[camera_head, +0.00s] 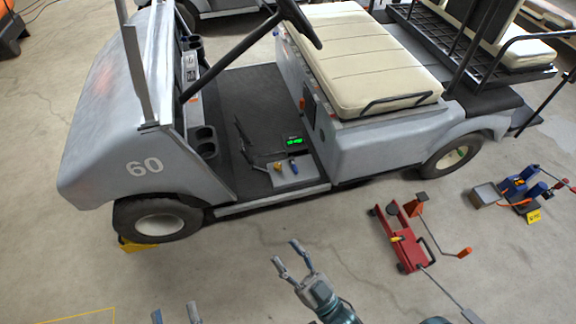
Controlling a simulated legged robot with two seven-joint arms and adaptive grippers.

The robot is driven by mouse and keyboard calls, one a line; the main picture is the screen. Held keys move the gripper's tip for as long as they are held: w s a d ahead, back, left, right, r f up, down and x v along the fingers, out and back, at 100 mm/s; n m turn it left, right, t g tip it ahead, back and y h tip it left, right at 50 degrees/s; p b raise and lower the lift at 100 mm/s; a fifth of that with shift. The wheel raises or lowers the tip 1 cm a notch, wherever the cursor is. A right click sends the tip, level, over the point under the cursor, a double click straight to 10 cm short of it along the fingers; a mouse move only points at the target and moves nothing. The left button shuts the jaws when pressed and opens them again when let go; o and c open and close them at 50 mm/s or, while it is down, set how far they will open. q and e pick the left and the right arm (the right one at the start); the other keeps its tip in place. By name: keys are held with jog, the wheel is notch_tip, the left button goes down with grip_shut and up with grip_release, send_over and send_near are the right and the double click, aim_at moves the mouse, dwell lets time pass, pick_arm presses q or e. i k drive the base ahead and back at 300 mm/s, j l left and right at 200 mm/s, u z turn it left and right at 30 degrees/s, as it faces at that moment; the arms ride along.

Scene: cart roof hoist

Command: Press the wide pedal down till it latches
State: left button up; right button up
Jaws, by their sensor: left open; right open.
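A grey golf cart (150,150) marked 60 fills the upper view. Its dark footwell floor (235,100) holds thin black bent bars (246,155), which may be the pedals. I cannot tell for sure which part is the wide pedal, or whether it is up or down. My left gripper (175,314) is open at the bottom edge, with only its two fingertips in view, over bare floor. My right gripper (286,253) is open and empty in front of the cart's side sill, apart from it.
A red floor jack (403,236) and a blue-and-orange device (520,187) stand at right. A yellow chock (138,245) sits at the front wheel.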

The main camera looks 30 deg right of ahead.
aim_at(244, 149)
jog(key=i+l+u, duration=0.6)
jog(key=i+l, duration=0.2)
